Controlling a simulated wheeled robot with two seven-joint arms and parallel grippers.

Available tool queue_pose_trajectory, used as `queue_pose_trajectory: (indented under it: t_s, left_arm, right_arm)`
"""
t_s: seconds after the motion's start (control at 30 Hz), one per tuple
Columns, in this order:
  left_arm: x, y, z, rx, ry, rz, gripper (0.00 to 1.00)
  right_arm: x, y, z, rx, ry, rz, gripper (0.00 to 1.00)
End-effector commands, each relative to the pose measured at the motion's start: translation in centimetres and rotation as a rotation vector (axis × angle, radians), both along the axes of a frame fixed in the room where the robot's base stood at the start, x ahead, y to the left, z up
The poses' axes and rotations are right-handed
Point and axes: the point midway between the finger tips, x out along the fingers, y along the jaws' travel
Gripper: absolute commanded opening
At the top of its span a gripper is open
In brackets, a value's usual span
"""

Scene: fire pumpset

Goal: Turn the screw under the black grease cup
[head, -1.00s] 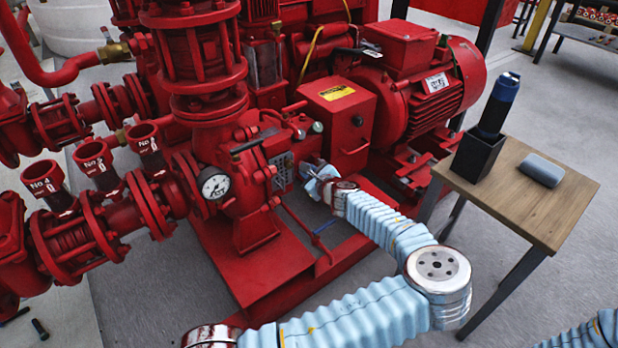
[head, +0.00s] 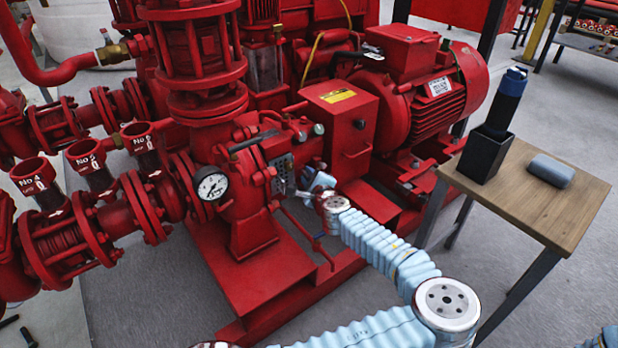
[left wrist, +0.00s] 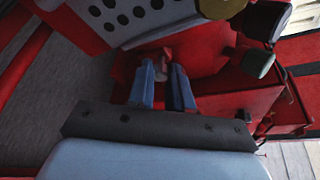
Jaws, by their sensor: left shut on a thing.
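My left gripper (head: 300,192) reaches the front of the red pump, beside the grey perforated plate (head: 281,170). In the left wrist view its two blue-grey fingers (left wrist: 163,88) are closed around a small reddish-grey piece (left wrist: 160,60), which looks like the screw; the fingers hide much of it. The black grease cup (left wrist: 265,20) shows as a dark round cup at the upper right of the wrist view. A green-topped cup (left wrist: 258,63) sits just below it, and an olive one (left wrist: 220,6) is to its left. My right gripper is out of view.
A pressure gauge (head: 212,186) is left of the gripper. A red box with a yellow label (head: 342,115) and the red motor (head: 430,90) stand to the right.

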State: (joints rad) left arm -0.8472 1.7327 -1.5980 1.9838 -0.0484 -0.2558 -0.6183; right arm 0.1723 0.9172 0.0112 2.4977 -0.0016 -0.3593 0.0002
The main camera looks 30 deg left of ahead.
Motion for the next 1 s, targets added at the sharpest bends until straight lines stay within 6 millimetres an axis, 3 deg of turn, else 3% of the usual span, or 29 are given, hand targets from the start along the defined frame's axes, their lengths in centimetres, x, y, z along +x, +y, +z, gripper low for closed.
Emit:
queue_pose_trajectory:
  t_s: [0.3,0.33,0.47,0.77,1.0]
  left_arm:
    - [0.0,0.0,0.0,-0.001,0.0,-0.001,0.0]
    - [0.0,0.0,0.0,0.0,0.0,0.0,0.24]
    - [0.0,0.0,0.0,0.0,0.0,0.0,0.44]
    - [-0.1,-0.1,0.1,0.001,0.001,0.0,0.45]
    - [-2.2,-2.7,1.1,0.001,0.0,-0.002,0.45]
  right_arm:
    - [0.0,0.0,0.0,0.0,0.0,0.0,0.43]
    - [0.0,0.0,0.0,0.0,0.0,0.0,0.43]
    - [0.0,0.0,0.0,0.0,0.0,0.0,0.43]
    - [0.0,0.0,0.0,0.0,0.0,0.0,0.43]
    - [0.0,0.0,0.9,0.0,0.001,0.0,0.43]
